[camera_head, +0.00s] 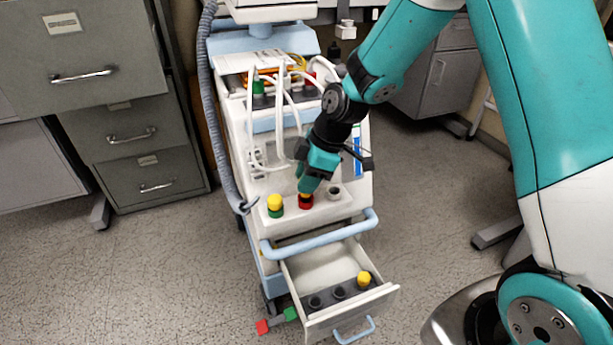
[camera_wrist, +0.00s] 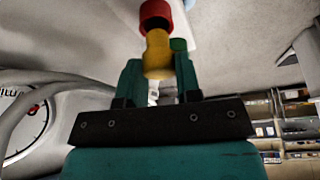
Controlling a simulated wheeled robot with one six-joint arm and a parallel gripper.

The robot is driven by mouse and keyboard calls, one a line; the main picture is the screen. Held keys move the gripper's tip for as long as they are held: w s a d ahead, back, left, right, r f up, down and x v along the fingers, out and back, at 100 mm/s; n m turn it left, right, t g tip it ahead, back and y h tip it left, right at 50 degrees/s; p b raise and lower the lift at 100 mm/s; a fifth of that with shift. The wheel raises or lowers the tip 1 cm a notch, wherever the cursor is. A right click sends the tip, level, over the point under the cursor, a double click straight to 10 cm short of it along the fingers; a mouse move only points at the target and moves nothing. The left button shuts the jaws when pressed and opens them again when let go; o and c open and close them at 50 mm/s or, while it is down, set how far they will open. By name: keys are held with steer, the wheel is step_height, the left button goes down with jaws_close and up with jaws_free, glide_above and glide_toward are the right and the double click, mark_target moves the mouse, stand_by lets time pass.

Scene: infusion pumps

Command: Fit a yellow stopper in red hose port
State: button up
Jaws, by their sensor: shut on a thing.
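My gripper (camera_head: 308,186) points down at the pump cart's front shelf, right above the red hose port (camera_head: 306,202). In the wrist view the fingers (camera_wrist: 157,68) are closed around a yellow stopper (camera_wrist: 157,50). The stopper's far end meets the red port (camera_wrist: 156,14), in line with it; how deep it sits I cannot tell. In the head view the fingers mostly hide this stopper. Another yellow stopper (camera_head: 274,201) sits in the green port (camera_head: 276,212) to the left. A third yellow stopper (camera_head: 364,278) stands in the open drawer's holder.
A dark grey port (camera_head: 334,192) to the right is without a stopper. The open drawer (camera_head: 325,262) juts out below the blue handle bar (camera_head: 322,240). White hoses (camera_head: 252,120) hang left of my gripper. Grey cabinets (camera_head: 130,130) stand at left.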

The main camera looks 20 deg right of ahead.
steer(key=shift+f+b, duration=0.8)
steer(key=shift+f, duration=0.65)
steer(key=o, duration=1.1)
steer(key=shift+r, duration=0.1)
steer(key=p+v, duration=0.5)
steer(key=v, duration=1.2)
steer(key=s+a+r+m, duration=0.2)
steer(key=s+a+m, duration=0.15)
steer(key=s, duration=0.45)
steer(key=s+a+r+m+g, duration=0.1)
steer(key=s+a+r+m, duration=0.2)
steer(key=s, duration=0.5)
steer(key=s+a+r+m, duration=0.1)
steer(key=s+a+r, duration=0.1)
steer(key=s+a, duration=0.4)
steer(key=shift+m, duration=0.25)
steer(key=r+p, duration=0.8)
steer(key=d+r+p, duration=0.1)
steer(key=r+p, duration=0.8)
steer(key=s+r+p, duration=0.1)
steer(key=r+p, duration=0.8)
steer(key=shift+d+r, duration=0.15)
steer(key=shift+d, duration=0.05)
